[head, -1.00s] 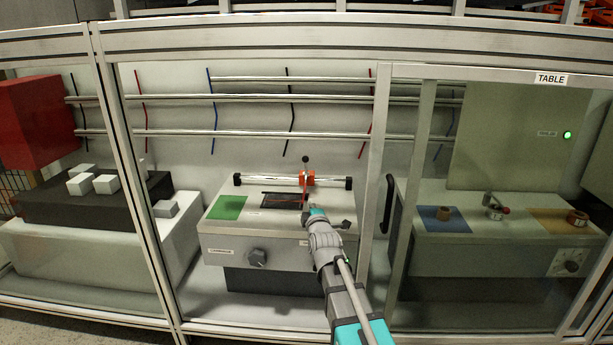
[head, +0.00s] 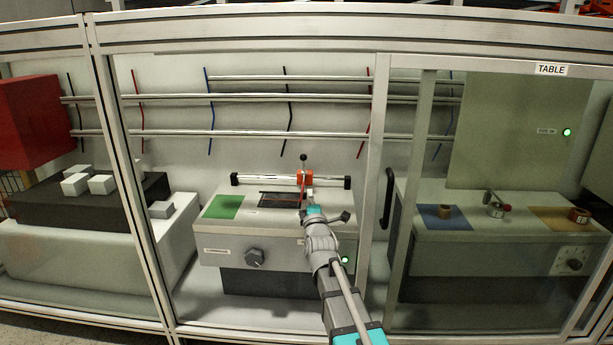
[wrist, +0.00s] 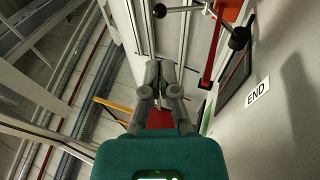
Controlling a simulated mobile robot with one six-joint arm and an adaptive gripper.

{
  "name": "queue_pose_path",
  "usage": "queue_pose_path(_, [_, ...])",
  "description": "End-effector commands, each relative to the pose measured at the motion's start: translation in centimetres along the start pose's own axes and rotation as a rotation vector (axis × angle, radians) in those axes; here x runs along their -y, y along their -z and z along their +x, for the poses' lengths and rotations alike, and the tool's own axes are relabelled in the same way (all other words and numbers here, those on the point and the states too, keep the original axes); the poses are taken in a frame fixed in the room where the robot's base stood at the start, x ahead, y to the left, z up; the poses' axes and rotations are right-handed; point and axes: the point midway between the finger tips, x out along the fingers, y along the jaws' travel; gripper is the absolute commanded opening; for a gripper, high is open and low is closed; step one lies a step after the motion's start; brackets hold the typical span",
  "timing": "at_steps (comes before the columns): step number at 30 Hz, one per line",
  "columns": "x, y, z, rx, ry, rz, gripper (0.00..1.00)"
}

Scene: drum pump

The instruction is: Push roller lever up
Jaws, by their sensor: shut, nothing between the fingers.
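The roller lever (head: 303,162) is a thin rod with a black ball on top. It stands upright from an orange block (head: 304,178) on a horizontal rail above a grey box. My gripper (head: 312,206) is in front of and below the lever, over the box top, with no clear contact. In the wrist view my gripper's fingers (wrist: 160,68) are together and empty. A black ball end (wrist: 239,38) and a red-orange part (wrist: 225,12) lie ahead and right of the fingertips there. The lever's lower part is partly hidden by the gripper in the head view.
Frame posts and glass stand on both sides. A second station (head: 500,235) is at the right, behind glass. An END label (wrist: 257,91) shows in the wrist view.

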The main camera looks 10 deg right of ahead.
Motion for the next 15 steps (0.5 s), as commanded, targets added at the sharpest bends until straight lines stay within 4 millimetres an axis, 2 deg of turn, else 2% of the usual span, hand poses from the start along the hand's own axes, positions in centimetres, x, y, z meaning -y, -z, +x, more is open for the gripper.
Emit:
queue_pose_path(8, [-0.1,0.0,2.0,0.0,0.001,0.0,0.0])
queue_pose_path(15, [-0.1,0.0,5.4,0.0,0.001,0.0,0.0])
